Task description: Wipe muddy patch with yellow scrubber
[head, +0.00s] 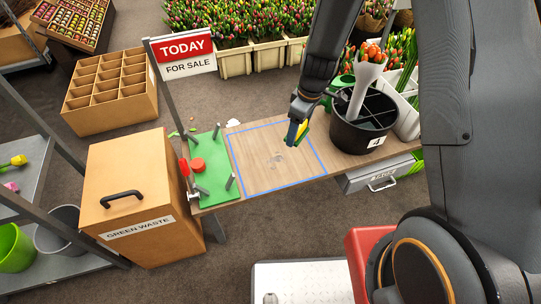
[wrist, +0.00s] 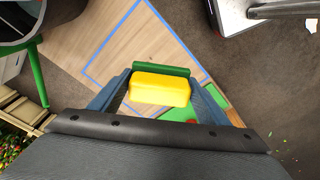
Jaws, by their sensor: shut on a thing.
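My gripper (head: 297,131) is shut on the yellow scrubber (wrist: 160,88), a yellow block with a green strip along its far side. In the wrist view the scrubber sits between the two blue fingers. In the head view only a yellow edge of the scrubber (head: 304,131) shows beside the fingers, over the right part of the blue-taped square. The muddy patch (head: 276,158) is a faint greyish smudge inside that square on the wooden table (head: 330,165), left of and nearer than my gripper. I cannot tell whether the scrubber touches the table.
A green board (head: 213,180) with upright pegs and a red knob stands at the table's left end. A black divided bucket (head: 364,127) marked 4 holds items right of the square. A green waste box (head: 140,190) stands at left. The taped square is otherwise clear.

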